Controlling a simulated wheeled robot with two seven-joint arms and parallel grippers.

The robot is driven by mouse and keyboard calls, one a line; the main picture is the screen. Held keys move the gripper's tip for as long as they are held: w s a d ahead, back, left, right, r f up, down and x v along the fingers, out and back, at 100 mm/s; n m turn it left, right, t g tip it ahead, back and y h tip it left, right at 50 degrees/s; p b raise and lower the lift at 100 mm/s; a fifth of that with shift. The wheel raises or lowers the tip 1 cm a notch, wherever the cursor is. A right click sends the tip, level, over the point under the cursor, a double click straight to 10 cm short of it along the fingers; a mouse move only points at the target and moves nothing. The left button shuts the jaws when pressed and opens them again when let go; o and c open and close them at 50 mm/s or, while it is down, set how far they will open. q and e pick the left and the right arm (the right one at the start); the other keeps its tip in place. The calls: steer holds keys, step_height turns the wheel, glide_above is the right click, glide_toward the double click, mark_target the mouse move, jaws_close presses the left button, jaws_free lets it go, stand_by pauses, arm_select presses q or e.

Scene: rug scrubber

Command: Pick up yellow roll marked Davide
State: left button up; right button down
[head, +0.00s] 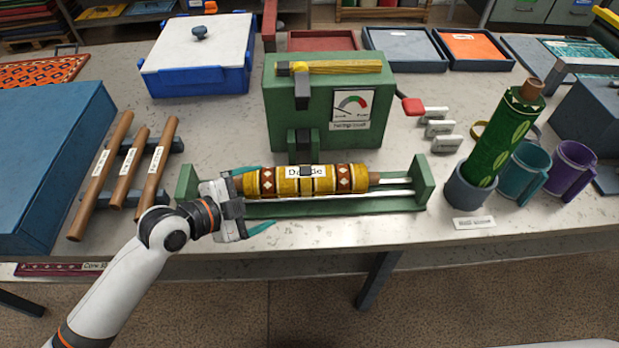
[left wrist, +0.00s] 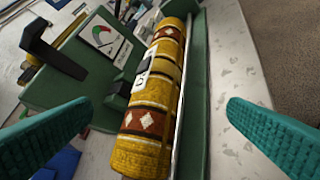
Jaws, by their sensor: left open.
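The yellow roll (head: 318,181) has brown patterned bands and a white label reading roughly "Davide", partly covered by a dark part. It lies level in a green cradle (head: 424,184) in front of a green machine with a dial (head: 325,105). My left gripper (head: 252,200) is open at the roll's left end, with teal fingers. In the left wrist view the roll (left wrist: 155,110) stands between the two spread fingers (left wrist: 160,140), nearer the left one, and neither finger touches it. My right gripper is not in view.
Wooden rods (head: 128,165) on a rack and a blue box (head: 45,160) stand at the left. A green roll (head: 505,135) leans in a grey cup at the right, beside a teal mug (head: 522,170) and a purple mug (head: 570,170). The table's front edge is close.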

mark_target(292, 186)
arm_select(q)
steer(key=x, duration=0.2)
steer(key=p+x, duration=0.1)
steer(key=x, duration=0.2)
steer(key=shift+w+d+r, duration=0.15)
steer(key=shift+w+d, duration=0.15)
steer(key=shift+d, duration=0.1)
steer(key=shift+w+d+f+p, duration=0.2)
steer(key=shift+w+d+p, duration=0.05)
steer(key=shift+p, duration=0.05)
steer(key=shift+w+d+f+p, duration=0.15)
steer(key=shift+w+d+p, duration=0.1)
steer(key=shift+d+p, duration=0.2)
steer(key=x, duration=0.1)
steer(key=p+x, duration=0.1)
steer(key=x, duration=0.1)
steer(key=shift+d+f, duration=0.15)
steer(key=shift+d, duration=0.2)
steer(key=shift+w+d+f, duration=0.2)
steer(key=shift+f, duration=0.05)
steer(key=shift+a, duration=0.1)
steer(key=shift+c, duration=0.4)
